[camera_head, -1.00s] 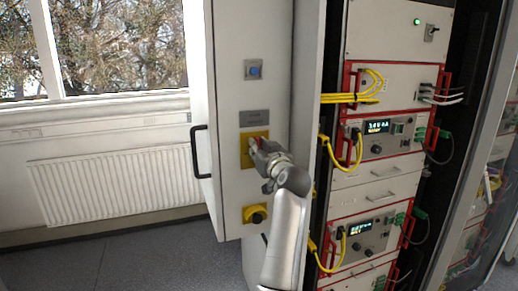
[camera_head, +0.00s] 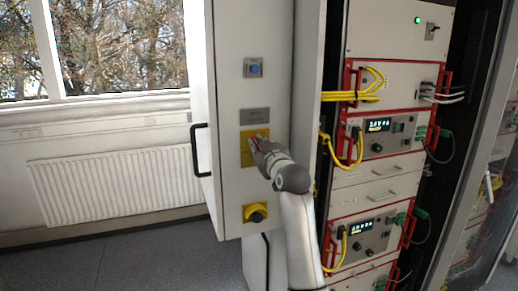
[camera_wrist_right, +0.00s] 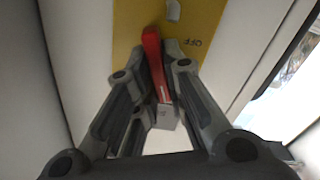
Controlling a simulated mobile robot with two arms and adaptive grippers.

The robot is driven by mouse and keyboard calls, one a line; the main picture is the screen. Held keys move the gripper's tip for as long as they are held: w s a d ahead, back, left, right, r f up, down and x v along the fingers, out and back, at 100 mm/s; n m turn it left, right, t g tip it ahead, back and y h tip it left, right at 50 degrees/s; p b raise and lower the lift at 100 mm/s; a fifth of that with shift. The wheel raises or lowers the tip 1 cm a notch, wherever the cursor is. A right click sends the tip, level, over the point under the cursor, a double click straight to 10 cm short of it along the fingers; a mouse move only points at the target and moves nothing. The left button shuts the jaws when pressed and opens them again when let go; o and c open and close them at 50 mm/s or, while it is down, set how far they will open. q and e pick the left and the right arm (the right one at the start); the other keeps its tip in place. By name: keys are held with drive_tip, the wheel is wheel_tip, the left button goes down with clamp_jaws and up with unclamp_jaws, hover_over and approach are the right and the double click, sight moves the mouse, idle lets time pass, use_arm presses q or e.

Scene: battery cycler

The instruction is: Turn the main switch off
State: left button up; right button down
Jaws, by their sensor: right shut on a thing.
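The main switch has a red handle on a yellow plate (camera_head: 247,158), on the front of the grey-white cabinet. In the right wrist view the red handle (camera_wrist_right: 154,62) stands out from the yellow plate (camera_wrist_right: 205,22), with the word "OFF" to its right. My right gripper (camera_head: 260,141) is at the plate and covers most of the switch in the head view. In the wrist view its two fingers (camera_wrist_right: 157,72) are on either side of the handle, shut on it. My left gripper is out of view.
A blue button (camera_head: 253,68) is above the switch, and a black knob on a yellow plate (camera_head: 255,213) below. A black door handle (camera_head: 198,152) is at left. To the right stands an instrument rack (camera_head: 392,68) with yellow cables.

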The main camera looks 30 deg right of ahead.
drive_tip(key=n, duration=0.3)
drive_tip(key=n+p, duration=0.1)
drive_tip(key=n, duration=0.1)
drive_tip(key=shift+n, duration=0.3)
drive_tip(key=shift+a+f+n+p, duration=0.15)
drive_tip(key=shift+n+p, duration=0.9)
drive_tip(key=shift+n, duration=0.8)
drive_tip(key=shift+f+n+p, duration=0.15)
drive_tip(key=shift+n+p, duration=0.85)
drive_tip(key=shift+n, duration=0.85)
drive_tip(key=shift+f+n, duration=0.1)
drive_tip(key=shift+n, duration=0.2)
drive_tip(key=c, duration=1.5)
unclamp_jaws()
